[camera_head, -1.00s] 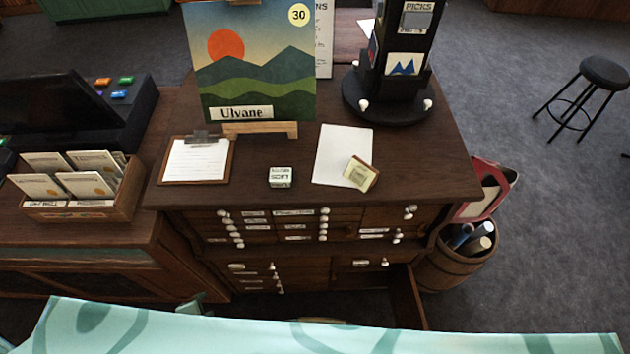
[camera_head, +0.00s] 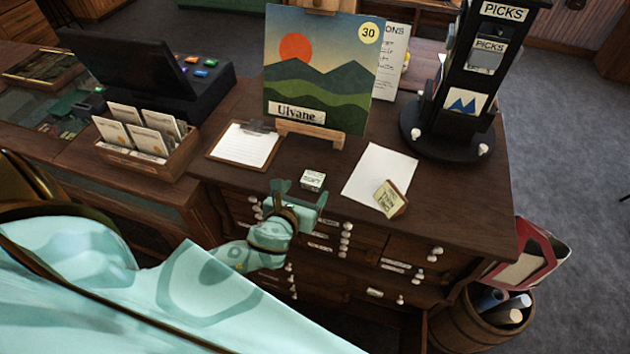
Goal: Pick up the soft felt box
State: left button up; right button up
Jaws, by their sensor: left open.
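A small white box (camera_head: 312,179) with dark lettering sits on the dark wooden counter (camera_head: 455,200) near its front edge; it looks like the soft felt box, but the lettering is too small to read surely. A cream, wooden-edged block (camera_head: 390,198) with writing stands tilted at the corner of a white sheet to its right. My left gripper (camera_head: 302,192) reaches up from the lower left in front of the drawers. It is open and empty, its fingers just on the near side of the white box, partly overlapping it in view. My right gripper is not in view.
A clipboard (camera_head: 246,145) lies left of the box. A landscape picture (camera_head: 318,75) on a wooden easel stands behind it. A black picks stand (camera_head: 470,90) is at the back right. A white sheet (camera_head: 378,174) lies to the right. Drawer knobs line the front below.

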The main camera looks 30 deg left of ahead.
aim_at(311, 183)
pick_arm(q)
jog(key=x, duration=0.3)
jog(key=shift+w+a+f, duration=0.15)
jog(key=shift+w, duration=0.05)
jog(key=x, duration=0.3)
jog(key=f+b+x, duration=0.1)
jog(key=x, duration=0.1)
jog(key=shift+s+a+f, duration=0.15)
jog(key=shift+s, duration=0.1)
jog(key=shift+c, duration=0.8)
jog(key=c, duration=0.9)
